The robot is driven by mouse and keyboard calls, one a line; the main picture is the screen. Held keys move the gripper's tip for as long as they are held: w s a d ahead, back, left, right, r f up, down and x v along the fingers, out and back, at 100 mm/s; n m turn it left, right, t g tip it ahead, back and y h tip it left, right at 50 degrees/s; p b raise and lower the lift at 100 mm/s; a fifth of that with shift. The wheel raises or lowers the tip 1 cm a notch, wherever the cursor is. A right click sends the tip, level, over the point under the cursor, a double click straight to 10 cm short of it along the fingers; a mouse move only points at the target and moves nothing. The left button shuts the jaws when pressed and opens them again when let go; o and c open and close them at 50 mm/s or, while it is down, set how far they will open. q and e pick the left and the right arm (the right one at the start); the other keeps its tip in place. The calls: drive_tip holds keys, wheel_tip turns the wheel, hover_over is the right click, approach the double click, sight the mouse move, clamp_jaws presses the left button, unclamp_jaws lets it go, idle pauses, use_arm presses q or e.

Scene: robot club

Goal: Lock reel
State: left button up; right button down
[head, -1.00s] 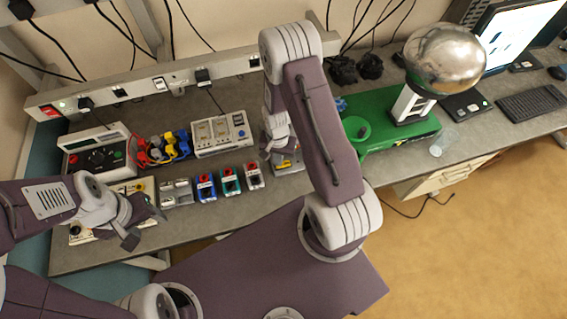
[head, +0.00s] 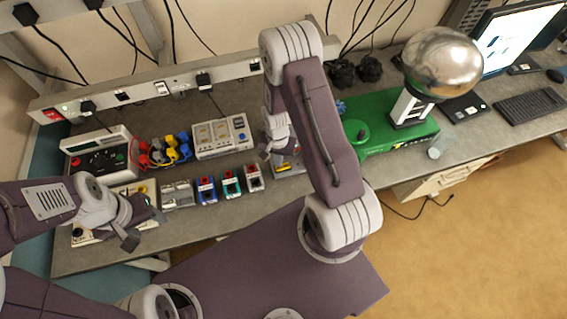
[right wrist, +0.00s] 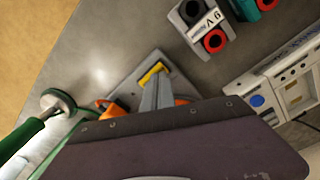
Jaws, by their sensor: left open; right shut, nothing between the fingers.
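A small grey plate (right wrist: 125,88) with orange parts (right wrist: 183,100) and a yellow piece (right wrist: 152,73) lies on the bench in the right wrist view. It is probably the reel, but my gripper hides most of it. In the head view it shows as a small unit (head: 288,168) just right of my right gripper (head: 265,152). My right gripper is shut and empty, its grey fingers (right wrist: 157,95) over the plate, close to the yellow piece. I cannot tell whether they touch it. My left gripper (head: 146,226) is open and empty, above a cream unit (head: 88,233) at the left.
A row of small coloured modules (head: 207,189) stands left of the plate, with a white panel box (head: 222,137) behind. A green-based machine (head: 400,138) with a silver sphere (head: 441,64) stands to the right.

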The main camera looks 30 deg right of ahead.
wheel_tip(320, 180, up, 5)
drive_tip(key=p, duration=0.3)
drive_tip(key=shift+f, duration=0.15)
drive_tip(key=shift+f, duration=0.2)
drive_tip(key=w+a+r+n+t+b, duration=0.1)
drive_tip(key=w+a+n+t+b, duration=0.2)
drive_tip(key=b, duration=0.9)
drive_tip(key=s+a+r+n+g+b, duration=0.1)
drive_tip(key=s+n, duration=0.4)
drive_tip(key=s, duration=0.6)
drive_tip(key=shift+s+a+n+g+b, duration=0.25)
drive_tip(key=shift+a+g+b, duration=0.2)
drive_tip(key=shift+b, duration=0.5)
